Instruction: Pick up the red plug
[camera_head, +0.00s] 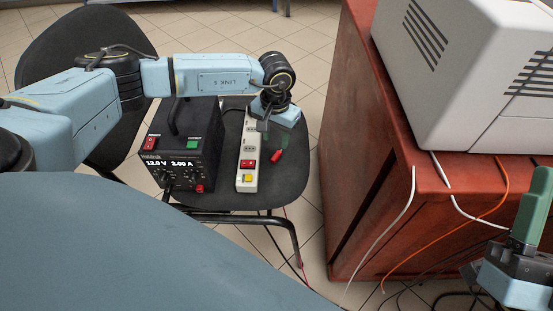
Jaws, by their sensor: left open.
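A small red plug (277,155) lies on the dark seat of a chair (289,183), just right of a white power strip (249,150). My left gripper (272,138) reaches down from above, close to the plug and beside the strip. It is open, and the plug shows just below and right of its fingers. I cannot tell whether they touch. My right gripper (530,215) is at the lower right edge, partly cut off, with an upright green part at its end. Its jaw opening is not clear.
A black power supply (183,150) with a handle stands left of the strip. A red-brown cabinet (355,150) with a white machine (465,70) on it stands at the right. Loose white and orange cables (455,232) hang over its front. A second chair stands behind.

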